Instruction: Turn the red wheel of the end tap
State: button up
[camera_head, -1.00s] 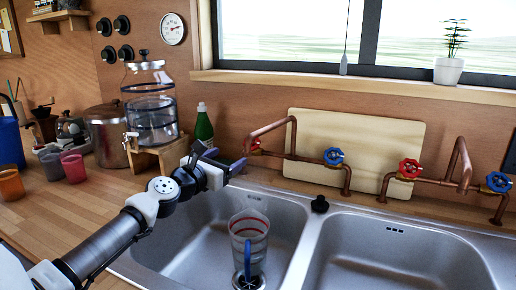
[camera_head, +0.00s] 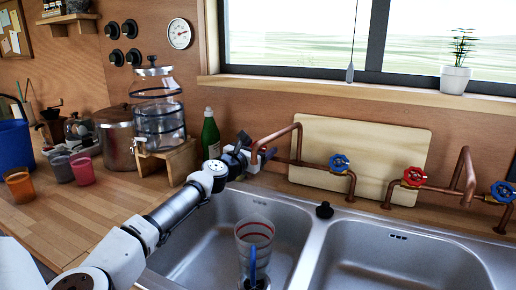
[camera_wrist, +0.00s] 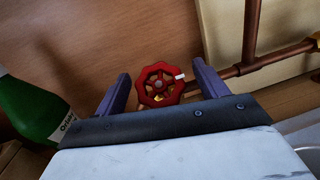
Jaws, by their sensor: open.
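The end tap's red wheel (camera_wrist: 160,84) shows in the wrist view, between my gripper's two open fingers and just beyond them. It has a white mark on its right rim. In the head view my gripper (camera_head: 262,155) is at the left end of the copper pipe (camera_head: 275,136), and it hides that wheel. My gripper is open and empty in the wrist view (camera_wrist: 162,90); I cannot tell whether a finger touches the wheel. Another red wheel (camera_head: 414,177) is on the right tap, with blue wheels (camera_head: 340,163) and (camera_head: 501,191) on the pipes.
A green bottle (camera_head: 210,135) stands close left of my gripper, also in the wrist view (camera_wrist: 32,108). A glass dispenser (camera_head: 158,110) stands on a wooden stand behind. A wooden board (camera_head: 362,150) leans behind the pipes.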

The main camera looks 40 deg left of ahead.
jog(key=c, duration=1)
jog(key=shift+o, duration=0.2)
jog(key=n+y+p, duration=0.1)
jog(key=p, duration=0.1)
jog(key=n+y+p, duration=0.1)
jog(key=n, duration=0.1)
jog(key=shift+r+g+y+p, duration=0.3)
jog(key=shift+r+y+p, duration=0.05)
jog(key=shift+y+p, duration=0.05)
jog(key=shift+f+n+y+p, duration=0.3)
jog(key=shift+n+y+p, duration=0.5)
jog(key=shift+n, duration=0.1)
jog(key=o, duration=1)
jog(key=shift+c, duration=0.2)
jog(key=b+v, duration=0.3)
jog(key=v, duration=1.1)
jog(key=shift+r, duration=0.25)
